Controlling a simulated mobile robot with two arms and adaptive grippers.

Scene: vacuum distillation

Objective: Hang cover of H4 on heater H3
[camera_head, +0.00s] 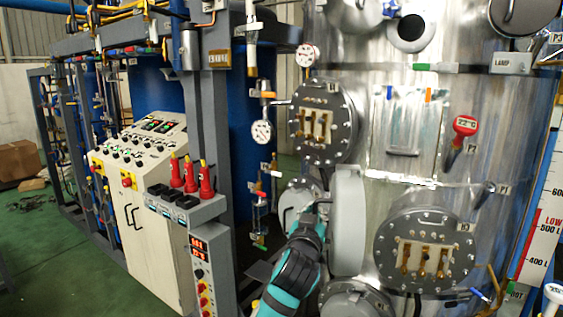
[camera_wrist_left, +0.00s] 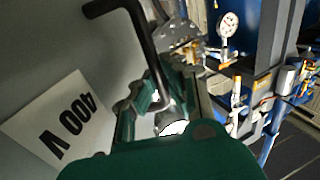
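A round grey cover (camera_head: 348,220) stands nearly edge-on in front of the tank, left of the heater H3 (camera_head: 428,250). H3 is a round bolted flange with bare brass terminals. In the left wrist view the cover (camera_wrist_left: 40,60) fills the left side, with a "400 V" label and a black bar handle (camera_wrist_left: 147,45). My left gripper (camera_head: 312,218) is at the cover's left side. In the left wrist view its fingers (camera_wrist_left: 172,108) appear closed around the handle's lower end, though the contact is partly hidden. The cover's heater label is not visible. My right gripper is not in view.
Another bare heater flange (camera_head: 322,122) is up and left of the cover. A control cabinet (camera_head: 150,200) stands left. A gauge (camera_head: 261,132) hangs near the left arm.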

